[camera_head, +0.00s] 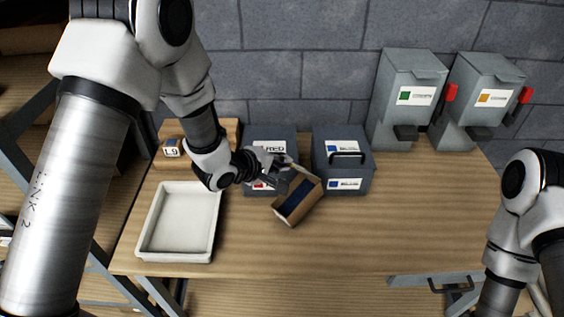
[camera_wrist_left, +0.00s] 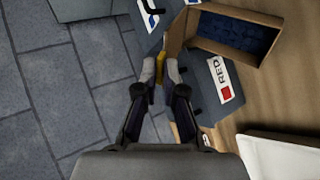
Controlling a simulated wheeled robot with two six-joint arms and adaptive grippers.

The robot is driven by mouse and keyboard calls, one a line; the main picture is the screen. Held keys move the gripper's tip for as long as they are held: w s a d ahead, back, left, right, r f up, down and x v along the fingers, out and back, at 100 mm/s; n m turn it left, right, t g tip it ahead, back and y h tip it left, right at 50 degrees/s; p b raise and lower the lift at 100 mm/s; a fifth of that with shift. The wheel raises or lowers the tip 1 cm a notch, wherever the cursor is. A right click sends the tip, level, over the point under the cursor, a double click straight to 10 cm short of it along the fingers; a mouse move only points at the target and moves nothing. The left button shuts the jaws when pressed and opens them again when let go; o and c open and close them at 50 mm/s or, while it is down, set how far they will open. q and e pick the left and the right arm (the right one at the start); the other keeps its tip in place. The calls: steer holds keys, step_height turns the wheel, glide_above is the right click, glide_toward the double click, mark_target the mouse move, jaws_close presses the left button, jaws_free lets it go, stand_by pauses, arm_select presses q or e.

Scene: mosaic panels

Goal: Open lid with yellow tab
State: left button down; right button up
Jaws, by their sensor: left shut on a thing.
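A small cardboard box (camera_head: 309,205) with dark blue contents (camera_head: 293,198) sits near the middle of the table, turned at an angle. Its inside shows, and it also appears at the top of the left wrist view (camera_wrist_left: 264,15). My left gripper (camera_head: 284,174) is at the box's back left edge. In the left wrist view its fingertips (camera_wrist_left: 160,70) are closed around a yellow tab (camera_wrist_left: 160,62) beside the box. The lid's outline is hard to make out, partly hidden by the gripper. My right arm shows at the right edge; its gripper is out of view.
A dark grey bin labelled RED (camera_head: 284,136) stands close behind my left gripper. Another grey bin (camera_head: 361,178) with blue labels is right of it. A white tray (camera_head: 147,246) lies left. Two dispensers (camera_head: 400,75) stand at the back right. The right table half is clear.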

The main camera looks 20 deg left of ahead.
arm_select(q)
steer(key=shift+w, duration=0.1)
steer(key=c, duration=1.3)
jaws_free()
steer(key=shift+r, duration=0.1)
steer(key=v, duration=1.2)
